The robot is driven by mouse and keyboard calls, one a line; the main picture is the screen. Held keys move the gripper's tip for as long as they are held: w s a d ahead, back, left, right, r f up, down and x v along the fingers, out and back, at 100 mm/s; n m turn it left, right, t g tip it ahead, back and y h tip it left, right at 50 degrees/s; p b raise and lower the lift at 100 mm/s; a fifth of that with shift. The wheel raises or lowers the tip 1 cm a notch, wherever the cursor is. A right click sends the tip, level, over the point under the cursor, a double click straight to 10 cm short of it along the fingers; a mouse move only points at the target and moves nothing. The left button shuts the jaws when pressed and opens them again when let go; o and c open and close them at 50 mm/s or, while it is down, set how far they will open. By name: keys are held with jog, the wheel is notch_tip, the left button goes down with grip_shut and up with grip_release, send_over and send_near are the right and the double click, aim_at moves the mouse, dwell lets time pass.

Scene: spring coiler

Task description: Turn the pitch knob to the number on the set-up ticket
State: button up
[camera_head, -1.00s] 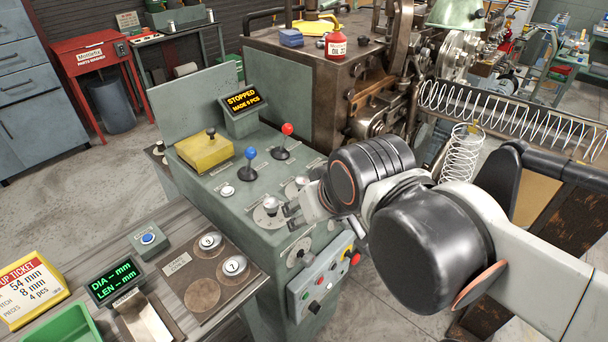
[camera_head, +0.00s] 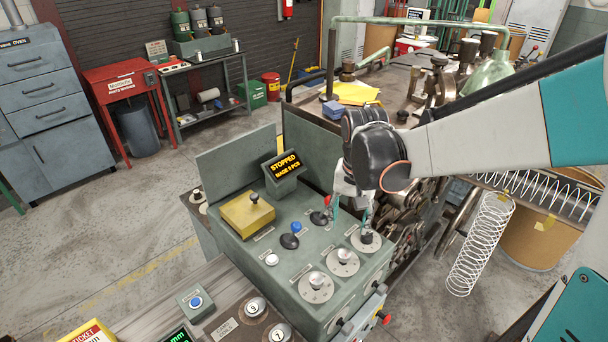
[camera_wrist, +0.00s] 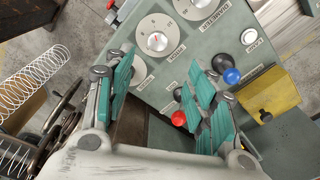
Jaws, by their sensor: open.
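Three round dial knobs sit on the green console: a near one (camera_head: 316,281), a middle one (camera_head: 342,257) and a far one (camera_head: 367,239). In the wrist view the middle dial (camera_wrist: 157,42) is clear, the dial labelled DIAMETER (camera_wrist: 193,6) is cut by the top edge, and the third (camera_wrist: 140,72) is partly behind a finger.
A red-topped lever (camera_wrist: 179,118) and a blue-topped lever (camera_wrist: 232,76) stand near my fingers. A yellow box (camera_head: 247,215) and a STOPPED display (camera_head: 284,165) are on the console. A coiled spring (camera_head: 481,245) hangs at the right.

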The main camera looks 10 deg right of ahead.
aim_at(345, 253)
jog(key=shift+m+g, duration=0.3)
jog(key=f, duration=0.9)
jog(key=w+f+b, duration=0.1)
jog(key=f, duration=0.4)
jog(key=shift+d+f, duration=0.15)
jog(key=shift+d, duration=0.15)
jog(key=c, duration=1.1)
